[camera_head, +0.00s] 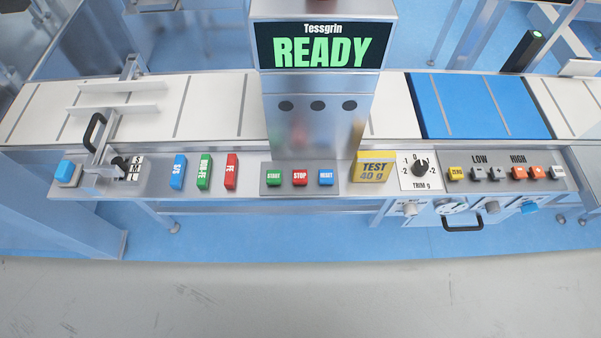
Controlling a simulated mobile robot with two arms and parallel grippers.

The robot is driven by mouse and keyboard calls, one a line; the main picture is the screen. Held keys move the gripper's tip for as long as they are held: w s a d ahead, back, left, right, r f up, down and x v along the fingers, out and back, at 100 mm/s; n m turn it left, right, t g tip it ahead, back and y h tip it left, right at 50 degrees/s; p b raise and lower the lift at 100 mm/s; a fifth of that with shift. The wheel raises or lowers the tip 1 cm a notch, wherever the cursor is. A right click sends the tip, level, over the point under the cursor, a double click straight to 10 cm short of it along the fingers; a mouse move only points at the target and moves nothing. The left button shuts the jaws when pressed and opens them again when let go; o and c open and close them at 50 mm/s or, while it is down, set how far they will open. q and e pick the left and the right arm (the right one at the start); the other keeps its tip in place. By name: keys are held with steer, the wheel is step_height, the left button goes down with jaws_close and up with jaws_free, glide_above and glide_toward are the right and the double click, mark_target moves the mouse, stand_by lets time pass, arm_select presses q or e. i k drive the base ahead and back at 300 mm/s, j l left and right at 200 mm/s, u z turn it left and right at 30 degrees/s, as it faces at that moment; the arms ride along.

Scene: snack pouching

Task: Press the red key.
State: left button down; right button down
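A red key (300,177) marked STOP sits on the grey key panel at the front of the machine. It is between a green START key (273,177) on its left and a blue RESET key (326,177) on its right. A separate red block (231,172) marked FE lies further left on the metal shelf, beside a green block (204,171) and a blue block (178,172). The screen (320,46) above reads READY in green. Neither of my grippers is in view.
A yellow TEST 40 g block (373,167), a TRIM dial (420,167) and several small keys (494,174) are right of the panel. A black handle (95,132) and a blue button (66,170) stand at left. A conveyor (215,104) runs behind.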

mark_target(299, 177)
steer(key=j+z, duration=0.4)
steer(key=j, duration=0.45)
steer(key=k+j+z, duration=0.15)
steer(key=j+z, duration=0.2)
steer(key=j, duration=0.55)
